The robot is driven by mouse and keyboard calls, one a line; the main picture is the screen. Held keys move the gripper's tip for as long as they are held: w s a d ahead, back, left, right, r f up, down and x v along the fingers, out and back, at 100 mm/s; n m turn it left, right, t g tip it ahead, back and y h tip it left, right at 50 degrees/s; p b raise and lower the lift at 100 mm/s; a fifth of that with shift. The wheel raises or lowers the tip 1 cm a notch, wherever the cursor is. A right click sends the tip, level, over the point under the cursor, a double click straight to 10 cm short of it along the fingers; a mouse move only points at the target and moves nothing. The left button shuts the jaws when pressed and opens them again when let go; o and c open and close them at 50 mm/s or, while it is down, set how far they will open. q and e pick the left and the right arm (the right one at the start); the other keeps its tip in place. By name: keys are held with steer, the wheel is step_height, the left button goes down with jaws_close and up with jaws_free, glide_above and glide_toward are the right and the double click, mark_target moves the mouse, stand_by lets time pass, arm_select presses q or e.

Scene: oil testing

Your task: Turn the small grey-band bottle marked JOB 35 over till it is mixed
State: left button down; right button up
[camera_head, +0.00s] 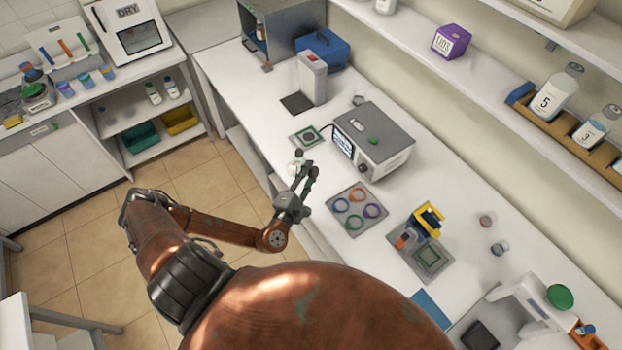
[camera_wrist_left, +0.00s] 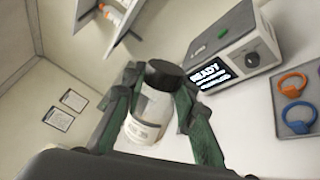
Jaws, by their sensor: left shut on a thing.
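My left gripper (camera_head: 301,174) is shut on a small bottle (camera_wrist_left: 148,113), held over the front edge of the long bench. The bottle has a black cap (camera_wrist_left: 165,75) and a pale body with a label whose print is too blurred to read surely. In the left wrist view the fingers (camera_wrist_left: 152,108) stand on both sides of its body, and the cap points up and slightly right in the picture. In the head view the bottle (camera_head: 296,161) is small and partly hidden by the gripper. My right gripper is in neither view.
A grey instrument (camera_head: 373,137) with a screen stands behind the gripper; the wrist view shows it reading READY (camera_wrist_left: 208,74). A small pad (camera_head: 308,136) lies left of it. A tray of coloured rings (camera_head: 341,217) lies to the right. Numbered bottles (camera_head: 556,92) stand on the shelf.

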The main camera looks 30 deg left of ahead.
arm_select(q)
steer(key=shift+m, duration=0.3)
steer(key=m, duration=0.2)
steer(key=shift+m, duration=0.4)
steer(key=m, duration=0.4)
